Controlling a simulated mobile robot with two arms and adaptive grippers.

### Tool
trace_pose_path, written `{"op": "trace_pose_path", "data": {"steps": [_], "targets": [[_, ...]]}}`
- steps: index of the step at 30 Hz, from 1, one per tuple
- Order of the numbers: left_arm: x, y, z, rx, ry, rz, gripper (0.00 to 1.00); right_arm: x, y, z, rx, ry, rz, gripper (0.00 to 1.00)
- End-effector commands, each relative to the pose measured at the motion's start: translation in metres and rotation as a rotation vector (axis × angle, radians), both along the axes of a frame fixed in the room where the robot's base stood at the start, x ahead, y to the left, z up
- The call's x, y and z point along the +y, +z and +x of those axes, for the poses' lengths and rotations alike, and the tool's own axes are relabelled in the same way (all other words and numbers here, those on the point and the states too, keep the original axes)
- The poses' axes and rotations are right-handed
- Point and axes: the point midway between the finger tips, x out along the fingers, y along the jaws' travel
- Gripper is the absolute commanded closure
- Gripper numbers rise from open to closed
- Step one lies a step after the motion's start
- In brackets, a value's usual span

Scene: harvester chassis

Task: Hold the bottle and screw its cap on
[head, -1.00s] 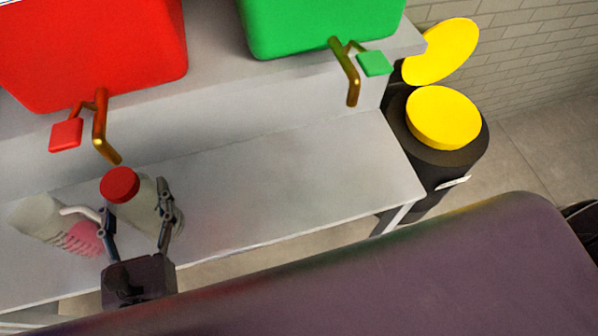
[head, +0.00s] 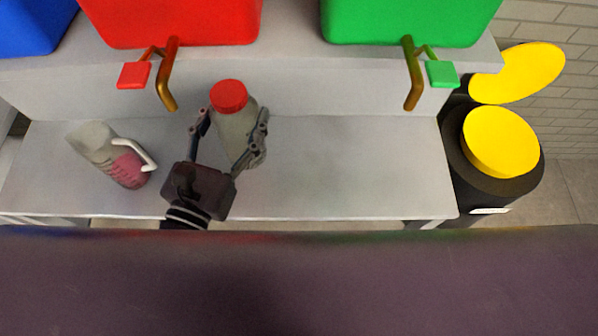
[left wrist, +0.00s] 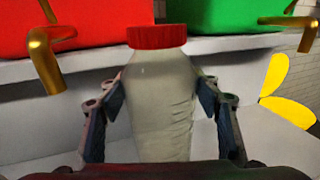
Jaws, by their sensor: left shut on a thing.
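A pale translucent bottle (head: 234,131) with a red cap (head: 229,95) on its top stands between the fingers of my left gripper (head: 229,139). The gripper is shut on the bottle's body, one finger on each side. In the left wrist view the bottle (left wrist: 160,100) is upright and the red cap (left wrist: 157,36) sits over its neck. I cannot tell how tightly the cap is seated. The bottle's lower part is hidden by the gripper in the head view. My right gripper is not in view.
Red (head: 185,18) and green (head: 405,20) containers with taps stand on the shelf behind. A yellow-lidded bin (head: 500,142) is at right. The bench's right half is clear.

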Motion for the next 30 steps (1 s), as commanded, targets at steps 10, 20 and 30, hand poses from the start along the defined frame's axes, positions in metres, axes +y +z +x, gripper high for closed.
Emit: {"op": "trace_pose_path", "data": {"steps": [10, 20, 30], "targets": [[-0.069, 0.04, 0.009, -0.006, -0.31, 0.011, 1.0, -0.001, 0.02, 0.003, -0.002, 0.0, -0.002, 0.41], [-0.103, 0.058, 0.009, -0.001, -0.544, 0.01, 1.0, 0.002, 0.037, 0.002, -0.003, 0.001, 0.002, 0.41], [-0.109, 0.063, 0.01, 0.006, -0.686, 0.002, 1.0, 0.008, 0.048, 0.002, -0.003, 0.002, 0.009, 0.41]]}}
